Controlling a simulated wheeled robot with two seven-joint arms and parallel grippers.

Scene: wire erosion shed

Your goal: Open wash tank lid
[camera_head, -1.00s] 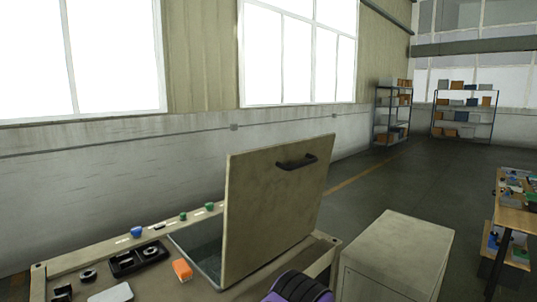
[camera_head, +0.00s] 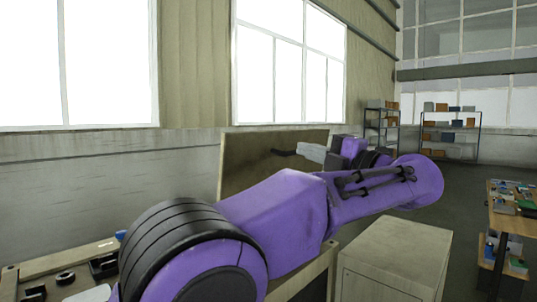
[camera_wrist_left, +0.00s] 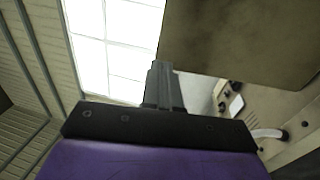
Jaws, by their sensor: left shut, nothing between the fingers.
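The wash tank lid (camera_head: 245,165) is a beige panel standing raised, its lower part hidden behind my left arm in the head view. Its dark bar handle (camera_head: 283,152) is near the top. My left gripper (camera_head: 312,152) is shut and empty in front of the lid, its fingertips close to the handle. I cannot tell whether they touch it. In the left wrist view the shut fingers (camera_wrist_left: 162,88) are beside the lid's edge, and the lid (camera_wrist_left: 250,40) fills the upper right. The tank opening is hidden in the head view. My right gripper is not in view.
A beige cabinet (camera_head: 396,262) stands right of the tank bench (camera_head: 30,262), which carries small dark parts at the left. A cluttered wooden table (camera_head: 508,222) is at far right. Shelves (camera_head: 450,135) stand at the back, with clear floor before them.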

